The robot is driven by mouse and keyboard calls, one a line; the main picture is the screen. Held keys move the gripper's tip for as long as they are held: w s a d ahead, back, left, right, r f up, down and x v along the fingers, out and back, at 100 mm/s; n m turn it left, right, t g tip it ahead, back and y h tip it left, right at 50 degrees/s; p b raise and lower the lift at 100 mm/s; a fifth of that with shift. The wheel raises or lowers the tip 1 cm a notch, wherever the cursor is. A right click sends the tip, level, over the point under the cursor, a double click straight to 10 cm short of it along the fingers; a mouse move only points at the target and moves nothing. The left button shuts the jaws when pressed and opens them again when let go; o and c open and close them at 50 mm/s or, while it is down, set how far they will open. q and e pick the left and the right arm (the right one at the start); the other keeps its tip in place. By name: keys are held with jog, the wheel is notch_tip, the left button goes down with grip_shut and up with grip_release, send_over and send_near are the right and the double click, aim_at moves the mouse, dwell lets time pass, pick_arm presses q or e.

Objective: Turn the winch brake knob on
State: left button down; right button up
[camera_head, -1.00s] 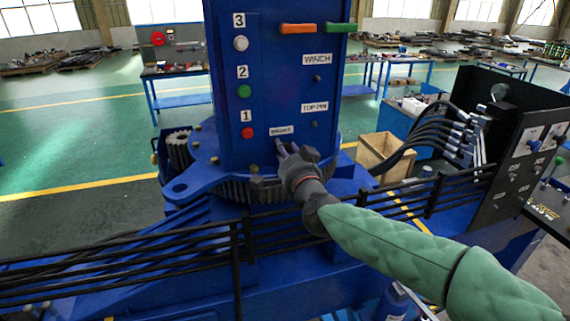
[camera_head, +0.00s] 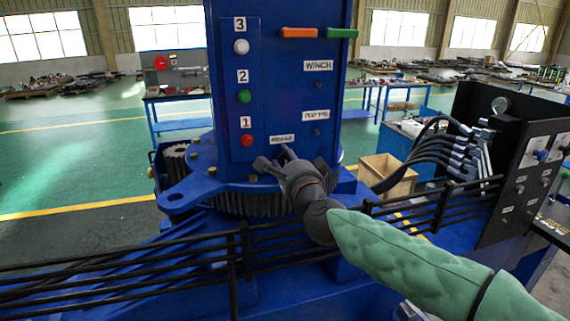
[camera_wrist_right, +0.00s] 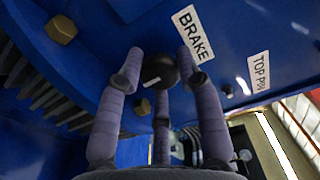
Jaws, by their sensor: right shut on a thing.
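The black round brake knob (camera_wrist_right: 160,71), with a short white mark on its face, shows in the right wrist view beside the "BRAKE" label (camera_wrist_right: 192,33). My right gripper (camera_wrist_right: 158,76) has its three grey fingers around the knob and is shut on it. In the head view the right gripper (camera_head: 277,159) is at the lower front of the blue column (camera_head: 290,110), just below the small brake label (camera_head: 282,139). The gripper hides the knob there. My left gripper is out of view.
Black rails (camera_head: 200,250) run in front, under my right arm.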

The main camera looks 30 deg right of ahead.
jog(key=shift+s+d+r, duration=0.1)
jog(key=shift+d+r, duration=0.15)
jog(key=shift+r, duration=0.1)
jog(key=o, duration=1)
jog(key=shift+c, duration=0.2)
jog(key=shift+o, duration=0.9)
jog(key=shift+d+f, duration=0.1)
jog(key=shift+f, duration=0.1)
jog(key=shift+a+f, duration=0.1)
jog(key=shift+a, duration=0.1)
jog(key=shift+s, duration=0.35)
jog(key=v, duration=1.1)
jog(key=shift+s, duration=0.2)
